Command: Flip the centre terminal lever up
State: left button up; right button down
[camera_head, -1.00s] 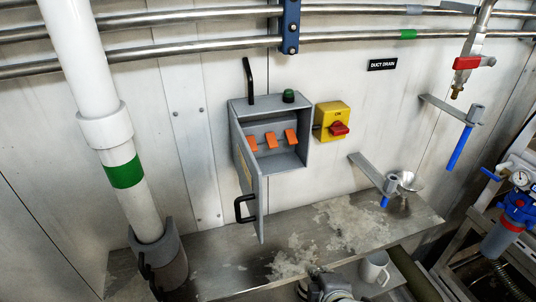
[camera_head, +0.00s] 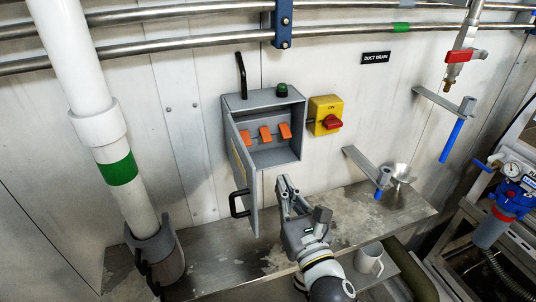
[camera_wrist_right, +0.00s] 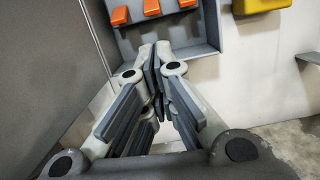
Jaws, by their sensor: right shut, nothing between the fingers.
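Three orange levers sit in a row inside an open grey box on the wall. The centre lever (camera_head: 265,134) lies between the left and right ones; it also shows in the right wrist view (camera_wrist_right: 151,7). The grey box (camera_head: 292,150) has its door (camera_head: 243,165) swung open to the left. My right gripper (camera_head: 283,181) is shut and empty, below and in front of the box, apart from the levers. In the right wrist view its fingertips (camera_wrist_right: 155,50) point toward the box's lower edge, under the levers. My left gripper is not in view.
A yellow switch box with a red knob (camera_head: 332,122) is right of the grey box. A black door handle (camera_head: 239,204) sticks out on the left. A metal shelf (camera_head: 410,212) runs below, with a white mug (camera_head: 368,260) and metal funnel (camera_head: 398,173) nearby.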

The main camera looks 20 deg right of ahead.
aim_at(268, 165)
jog(key=shift+a+r, duration=0.1)
jog(key=shift+r, duration=0.05)
jog(key=shift+w+a+r+p, duration=0.1)
jog(key=shift+w+r+p, duration=0.35)
jog(key=shift+w, duration=1.2)
jog(key=shift+w+r+p, duration=0.15)
jog(key=shift+w+p, duration=0.5)
jog(key=shift+w, duration=1)
jog(key=shift+w+a+r+p, duration=0.1)
jog(key=shift+w+r+p, duration=0.35)
jog(key=shift+w, duration=1.2)
jog(key=shift+w+f, duration=0.15)
